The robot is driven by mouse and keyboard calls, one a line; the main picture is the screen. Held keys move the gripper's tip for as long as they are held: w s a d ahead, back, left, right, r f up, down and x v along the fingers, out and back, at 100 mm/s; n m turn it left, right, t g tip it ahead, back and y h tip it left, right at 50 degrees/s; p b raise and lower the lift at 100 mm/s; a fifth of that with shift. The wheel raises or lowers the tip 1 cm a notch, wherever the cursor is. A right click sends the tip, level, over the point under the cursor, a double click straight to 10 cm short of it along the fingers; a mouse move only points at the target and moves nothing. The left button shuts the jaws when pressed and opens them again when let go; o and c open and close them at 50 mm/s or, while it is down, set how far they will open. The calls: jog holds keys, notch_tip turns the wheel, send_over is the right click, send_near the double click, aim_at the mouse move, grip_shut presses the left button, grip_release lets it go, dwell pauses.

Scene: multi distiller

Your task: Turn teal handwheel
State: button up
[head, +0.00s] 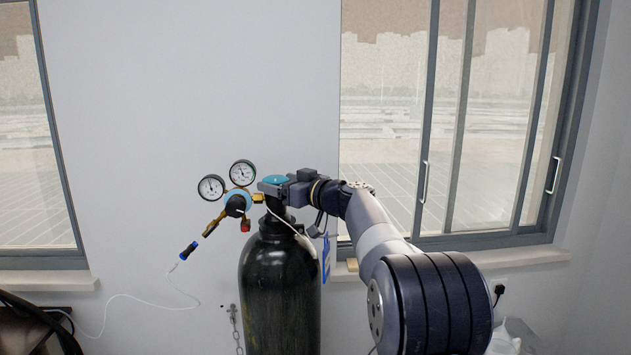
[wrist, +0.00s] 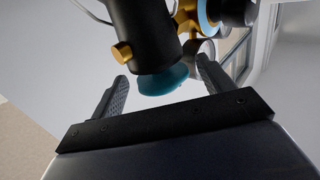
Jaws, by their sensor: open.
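The teal handwheel (head: 275,180) sits on top of the valve of a black gas cylinder (head: 281,290). In the wrist view the teal handwheel (wrist: 163,79) lies between the two fingers, with a gap showing on each side. My gripper (head: 268,187) is at the handwheel, reaching in from the right. In the wrist view my gripper (wrist: 162,80) is open, its fingers on either side of the wheel. I cannot tell whether either finger touches it. In the head view my gripper partly hides the valve and wheel.
A brass regulator (head: 237,203) with two round gauges stands just left of the valve. A blue-tipped connector (head: 188,251) on a white cable hangs further left. A blue tag (head: 326,258) hangs at the cylinder's right. A wall and windows are behind.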

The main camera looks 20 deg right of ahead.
jog(key=b+v, duration=0.3)
jog(key=v, duration=0.7)
jog(key=shift+b, duration=0.35)
jog(key=p+x, duration=0.4)
jog(key=x, duration=0.5)
jog(key=shift+w+a+r+p, duration=0.15)
jog(key=shift+w+a+p, duration=0.15)
jog(key=shift+p, duration=0.1)
jog(key=shift+w+a+f+b, duration=0.3)
jog(key=shift+w+f+b, duration=0.15)
jog(key=shift+b, duration=0.2)
jog(key=m+t+h+b, duration=0.1)
jog(key=h+b, duration=0.1)
jog(key=b, duration=0.1)
jog(key=shift+s+m, duration=0.2)
jog(key=shift+m, duration=0.2)
jog(key=shift+a+r+m+t+h+b, duration=0.15)
jog(key=shift+m+t+h+b, duration=0.65)
jog(key=shift+h, duration=0.7)
jog(key=shift+p, duration=0.35)
